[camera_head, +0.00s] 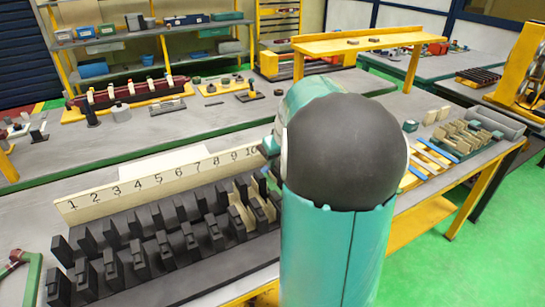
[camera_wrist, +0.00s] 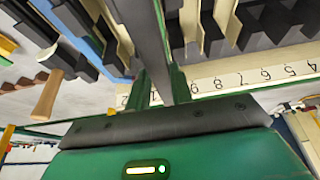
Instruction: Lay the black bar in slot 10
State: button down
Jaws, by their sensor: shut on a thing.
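The black bar (camera_wrist: 145,28) is clamped between the two green fingers of my gripper (camera_wrist: 160,76) in the wrist view and stretches away past the fingertips. In the wrist view the strip (camera_wrist: 255,68) appears upside down, to the right of the fingers. Slot 10 is near the 10 mark (camera_head: 252,152), partly hidden behind my arm in the head view. The bar is above the rack; I cannot tell whether it touches.
Beige liners (camera_head: 240,212) sit in slots near the rack's right end. A tray with beige and dark blocks (camera_head: 468,140) lies to the right on the same table. A brown-handled tool (camera_wrist: 46,98) lies beside the rack in the wrist view.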

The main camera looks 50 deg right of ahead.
aim_at(278, 171)
jog(key=shift+s+f, duration=0.15)
jog(key=shift+s, duration=0.05)
jog(key=shift+f, duration=0.85)
jog(key=shift+s+f, duration=0.1)
jog(key=shift+f, duration=0.95)
jog(key=shift+f, duration=0.75)
jog(key=shift+f, duration=0.7)
jog(key=shift+f, duration=1.3)
